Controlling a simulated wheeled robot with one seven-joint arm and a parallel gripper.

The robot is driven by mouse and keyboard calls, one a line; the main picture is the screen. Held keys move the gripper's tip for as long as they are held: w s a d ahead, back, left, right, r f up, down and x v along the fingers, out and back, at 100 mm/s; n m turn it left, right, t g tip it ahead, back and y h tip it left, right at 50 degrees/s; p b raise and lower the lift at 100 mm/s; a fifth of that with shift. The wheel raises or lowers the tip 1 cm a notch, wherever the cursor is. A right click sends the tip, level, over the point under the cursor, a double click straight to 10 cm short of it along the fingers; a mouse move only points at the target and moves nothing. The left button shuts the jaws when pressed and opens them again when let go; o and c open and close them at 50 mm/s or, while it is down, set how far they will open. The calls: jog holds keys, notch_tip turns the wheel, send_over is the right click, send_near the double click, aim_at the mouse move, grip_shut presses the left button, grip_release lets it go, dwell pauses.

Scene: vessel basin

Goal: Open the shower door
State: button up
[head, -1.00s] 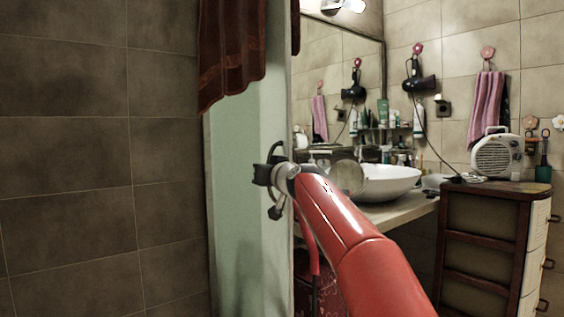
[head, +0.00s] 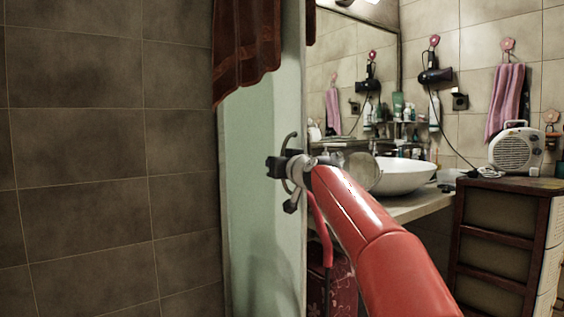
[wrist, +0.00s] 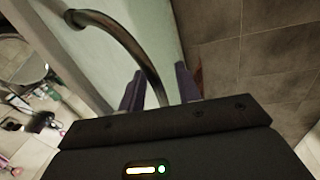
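The shower door (head: 255,160) is a tall pale green panel left of centre in the head view; it also shows in the wrist view (wrist: 160,25). Its handle (head: 289,140) is a dark curved metal bar near the door's right edge. In the wrist view the handle (wrist: 118,36) curves down between the two dark purple fingers of my gripper (wrist: 160,88). The fingers stand apart, with a pale gap between the bar and the right finger. In the head view my gripper (head: 276,166) is at the handle. Whether a finger touches the bar is unclear.
A dark red curtain (head: 245,45) hangs over the door's top. A tiled wall (head: 100,150) stands at left. A white basin (head: 403,172) on a counter and a brown drawer cabinet (head: 500,235) with a white heater (head: 516,149) are at right.

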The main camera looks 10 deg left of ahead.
jog(key=b+v, duration=0.3)
jog(key=v, duration=0.4)
jog(key=shift+s, duration=0.2)
jog(key=shift+r, duration=0.1)
jog(key=s+d+f+m+g+h, duration=0.2)
jog(key=s+d+f, duration=0.6)
jog(key=s+f, duration=0.4)
jog(key=s+d+f+m+g+h, duration=0.1)
jog(key=s+d+f+g+h, duration=0.3)
jog(key=s+d+f, duration=0.4)
jog(key=s+d+f+m+g+h, duration=0.2)
jog(key=s+d+f, duration=0.6)
jog(key=s+f, duration=0.9)
notch_tip(320, 180, down, 2)
jog(key=shift+d+f+m+g+h, duration=0.35)
jog(key=shift+g+h, duration=0.35)
jog(key=shift+h, duration=0.3)
jog(key=shift+r, duration=0.15)
jog(key=shift+s+d+r, duration=0.4)
jog(key=shift+s, duration=0.2)
